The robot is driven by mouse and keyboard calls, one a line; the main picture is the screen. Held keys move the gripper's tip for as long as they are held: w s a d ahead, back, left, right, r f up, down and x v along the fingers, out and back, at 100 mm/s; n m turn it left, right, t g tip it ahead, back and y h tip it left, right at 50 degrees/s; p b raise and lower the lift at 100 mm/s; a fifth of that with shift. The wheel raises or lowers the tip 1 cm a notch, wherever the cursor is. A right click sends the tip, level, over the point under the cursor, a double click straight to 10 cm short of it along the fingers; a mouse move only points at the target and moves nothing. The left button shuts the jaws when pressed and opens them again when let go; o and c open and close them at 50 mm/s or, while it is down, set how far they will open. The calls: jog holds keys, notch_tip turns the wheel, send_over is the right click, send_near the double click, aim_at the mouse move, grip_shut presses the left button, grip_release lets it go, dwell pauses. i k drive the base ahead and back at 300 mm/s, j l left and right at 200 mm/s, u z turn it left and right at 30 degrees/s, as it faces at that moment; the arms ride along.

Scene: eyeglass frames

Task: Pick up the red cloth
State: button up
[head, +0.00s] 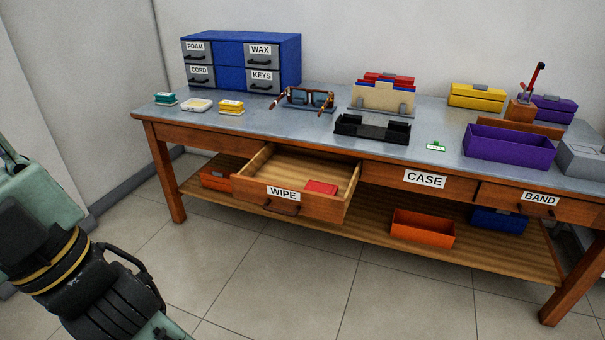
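A small red cloth (321,188), folded flat, lies in the open WIPE drawer (262,197) under the left part of the table. It is in the right half of the drawer, with bare wood around it. The drawer is pulled well out, and its dark handle (281,209) is on the front. Part of my arm shows at the lower left, apart from the drawer. My gripper's fingers do not show.
The CASE (424,180) and BAND (538,199) drawers are shut. Glasses (305,98), a black tray (371,129) and a purple bin (508,143) stand on the table (227,124). The shelf below holds an orange bin (422,229). The floor in front is clear.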

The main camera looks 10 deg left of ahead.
aim_at(320, 187)
jog(key=i+u, duration=0.2)
jog(key=i, duration=0.25)
jog(key=i+u, duration=0.25)
jog(key=i, duration=0.2)
jog(key=i+l+u, duration=0.2)
jog(key=i, duration=0.2)
jog(key=i+l+u, duration=0.25)
jog(key=i, duration=0.2)
